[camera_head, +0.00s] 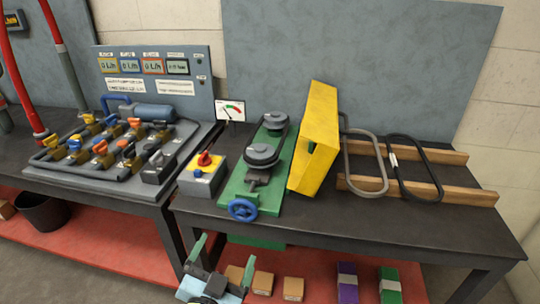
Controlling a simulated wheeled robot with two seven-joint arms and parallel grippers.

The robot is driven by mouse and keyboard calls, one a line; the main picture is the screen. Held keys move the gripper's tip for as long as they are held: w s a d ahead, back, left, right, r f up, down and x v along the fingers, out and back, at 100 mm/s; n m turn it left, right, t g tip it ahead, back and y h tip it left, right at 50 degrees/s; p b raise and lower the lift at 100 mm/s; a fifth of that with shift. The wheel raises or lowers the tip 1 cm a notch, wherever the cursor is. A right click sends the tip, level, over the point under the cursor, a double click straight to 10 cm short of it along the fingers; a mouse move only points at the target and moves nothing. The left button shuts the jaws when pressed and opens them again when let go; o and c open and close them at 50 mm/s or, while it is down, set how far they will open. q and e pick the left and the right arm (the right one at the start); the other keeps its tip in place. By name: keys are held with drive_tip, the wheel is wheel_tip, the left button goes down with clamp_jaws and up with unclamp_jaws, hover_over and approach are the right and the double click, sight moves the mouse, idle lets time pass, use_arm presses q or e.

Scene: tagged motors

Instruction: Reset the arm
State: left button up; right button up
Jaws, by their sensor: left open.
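My left gripper (222,256) shows at the bottom of the head view, left of centre. Its green-tipped fingers stand apart and nothing shows between them. It is in front of the dark workbench (400,225), below its top edge, and appears apart from it. The rest of my left arm is mostly cut off by the frame. My right gripper is out of view.
The bench bears a red-knobbed switch box (203,175), a green pulley rig (238,187), a yellow guard (316,135) and two belts on wooden rails (440,190). A valve panel (105,165) stands left. Small boxes (293,289) lie on the red lower shelf (325,285).

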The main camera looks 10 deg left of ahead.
use_arm(q)
drive_tip(key=s+f+g+h+p, duration=0.1)
drive_tip(key=s+f+g+p, duration=0.45)
drive_tip(key=f, duration=0.55)
drive_tip(key=s+f+g+p, duration=0.4)
drive_tip(key=s+f+p, duration=0.25)
drive_tip(key=f, duration=0.55)
drive_tip(key=s+a+f+n+g+p, duration=0.1)
drive_tip(key=s+a+f+g+p, duration=0.1)
drive_tip(key=s, duration=0.6)
drive_tip(key=s+a+f+n+g+y+p, duration=0.1)
drive_tip(key=s+a+f+g+p, duration=0.1)
drive_tip(key=s, duration=0.6)
drive_tip(key=s+a+f+n+g+p, duration=0.1)
drive_tip(key=s+a+f+g+p, duration=0.2)
drive_tip(key=s+a, duration=0.2)
drive_tip(key=s, duration=0.3)
drive_tip(key=shift+s+y, duration=0.3)
drive_tip(key=shift+s, duration=0.05)
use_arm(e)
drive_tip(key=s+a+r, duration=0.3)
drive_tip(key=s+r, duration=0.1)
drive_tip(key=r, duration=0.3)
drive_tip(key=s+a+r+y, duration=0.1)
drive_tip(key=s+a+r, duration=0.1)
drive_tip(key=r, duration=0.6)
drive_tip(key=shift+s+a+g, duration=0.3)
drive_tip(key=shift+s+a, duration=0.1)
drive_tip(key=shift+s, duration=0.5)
